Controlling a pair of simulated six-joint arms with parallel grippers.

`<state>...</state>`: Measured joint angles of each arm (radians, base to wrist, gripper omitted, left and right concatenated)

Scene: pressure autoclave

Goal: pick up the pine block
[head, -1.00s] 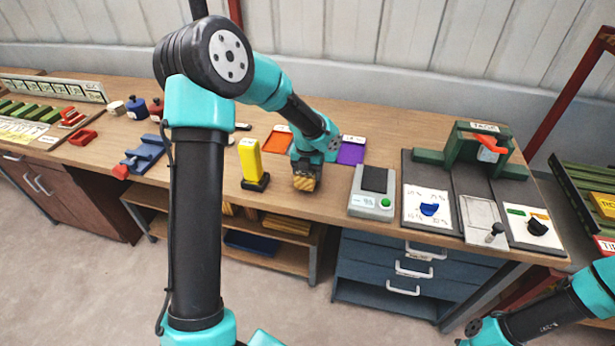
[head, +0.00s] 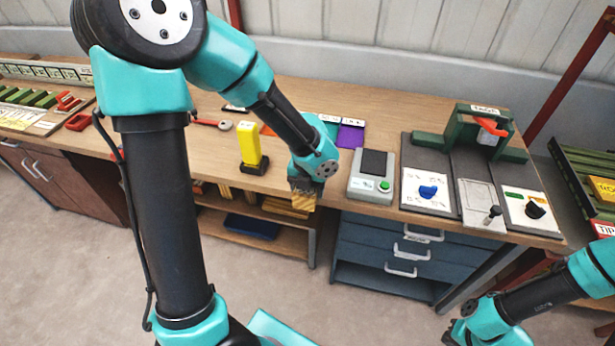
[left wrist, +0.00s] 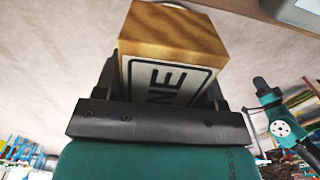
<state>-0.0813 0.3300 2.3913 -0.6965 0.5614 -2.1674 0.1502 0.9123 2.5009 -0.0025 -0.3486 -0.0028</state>
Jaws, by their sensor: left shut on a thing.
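The pine block (head: 303,202) is a small wooden cube with striped grain. My left gripper (head: 303,187) is shut on it and holds it up near the bench's front edge. In the left wrist view the pine block (left wrist: 170,45) sticks out between the jaws, with a white label ending in "NE" facing the camera. My right gripper (head: 455,332) is low at the bottom right, far from the block, and its jaws are too small and partly cut off to read.
A yellow block on a black base (head: 250,147) stands left of my left gripper. A scale with a green button (head: 373,178) is to its right. Purple (head: 350,136) and orange mats lie behind. The green press (head: 480,135) and control panels stand further right.

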